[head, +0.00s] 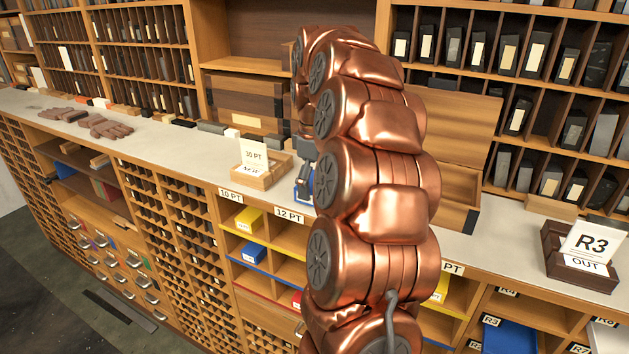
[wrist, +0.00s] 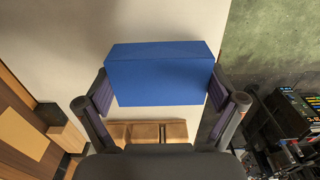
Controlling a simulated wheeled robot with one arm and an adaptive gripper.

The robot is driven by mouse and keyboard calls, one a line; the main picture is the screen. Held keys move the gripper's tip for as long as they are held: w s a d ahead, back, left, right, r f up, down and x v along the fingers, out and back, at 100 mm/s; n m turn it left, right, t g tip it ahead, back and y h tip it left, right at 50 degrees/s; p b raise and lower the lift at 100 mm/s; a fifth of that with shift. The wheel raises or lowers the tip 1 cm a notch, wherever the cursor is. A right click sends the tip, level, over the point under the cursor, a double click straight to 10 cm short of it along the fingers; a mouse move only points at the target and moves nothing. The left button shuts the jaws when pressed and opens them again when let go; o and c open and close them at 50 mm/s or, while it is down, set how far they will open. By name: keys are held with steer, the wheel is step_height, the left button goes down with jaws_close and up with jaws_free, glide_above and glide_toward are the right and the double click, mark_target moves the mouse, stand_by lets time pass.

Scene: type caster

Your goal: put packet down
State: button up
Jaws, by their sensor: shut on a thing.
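A blue box-shaped packet (wrist: 160,75) is between the two fingers of my gripper (wrist: 161,98) in the wrist view. The fingers press on its two ends, and the gripper is shut on it. In the head view my copper arm hides most of the gripper; a bit of the blue packet (head: 310,190) shows at the arm's left edge. The packet is over the pale counter (head: 190,150), close to the front edge. I cannot tell whether it touches the counter.
A wooden tray (head: 264,178) with a 30 PT card (head: 253,154) and NEW label stands left of my gripper. A dark OUT tray (head: 580,270) with an R3 card (head: 590,243) is at the right. The counter between tray and arm is narrow.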

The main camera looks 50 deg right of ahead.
steer(key=shift+f, duration=0.2)
steer(key=o, duration=1.4)
steer(key=shift+o, duration=0.2)
steer(key=shift+r+b, duration=1.05)
steer(key=shift+r, duration=2.8)
